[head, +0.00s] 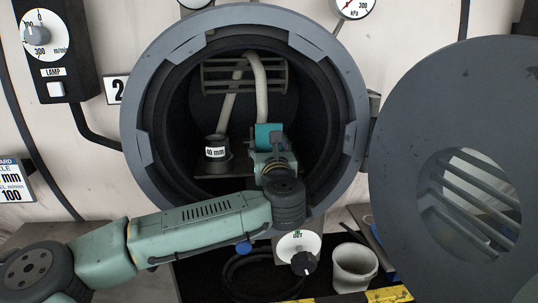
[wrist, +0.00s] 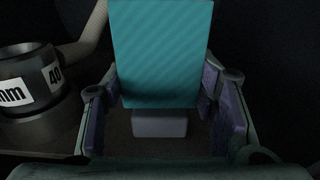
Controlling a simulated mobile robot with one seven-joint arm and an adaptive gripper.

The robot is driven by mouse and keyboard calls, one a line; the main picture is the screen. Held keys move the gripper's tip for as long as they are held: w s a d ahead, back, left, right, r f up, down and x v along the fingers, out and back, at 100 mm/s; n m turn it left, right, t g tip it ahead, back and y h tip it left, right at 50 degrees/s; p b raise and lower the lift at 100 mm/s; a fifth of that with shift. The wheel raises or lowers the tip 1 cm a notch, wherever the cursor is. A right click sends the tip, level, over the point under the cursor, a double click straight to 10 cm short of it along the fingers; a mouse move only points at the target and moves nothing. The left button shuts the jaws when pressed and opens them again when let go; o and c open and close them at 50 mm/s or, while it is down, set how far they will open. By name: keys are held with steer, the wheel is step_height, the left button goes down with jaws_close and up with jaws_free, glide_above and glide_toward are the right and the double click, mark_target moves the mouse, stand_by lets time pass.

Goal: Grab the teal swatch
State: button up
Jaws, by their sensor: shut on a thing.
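The teal swatch (head: 268,132) is inside the open round vessel, right of the middle. In the wrist view the teal swatch (wrist: 162,50) is an upright panel with faint diagonal stripes, above a small grey block (wrist: 159,123). My gripper (head: 270,150) reaches through the vessel's opening. In the wrist view, my gripper (wrist: 161,88) has a finger on each side of the swatch, shut on its edges. Whether the swatch touches the block is not clear.
A dark nozzle ring labelled 40 mm (head: 217,152) stands left of the swatch. The vessel's rim (head: 140,105) surrounds my arm. The open door (head: 400,130) is at right. A white bucket (head: 353,268) stands below.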

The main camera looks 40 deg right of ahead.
steer(key=shift+c, duration=1.1)
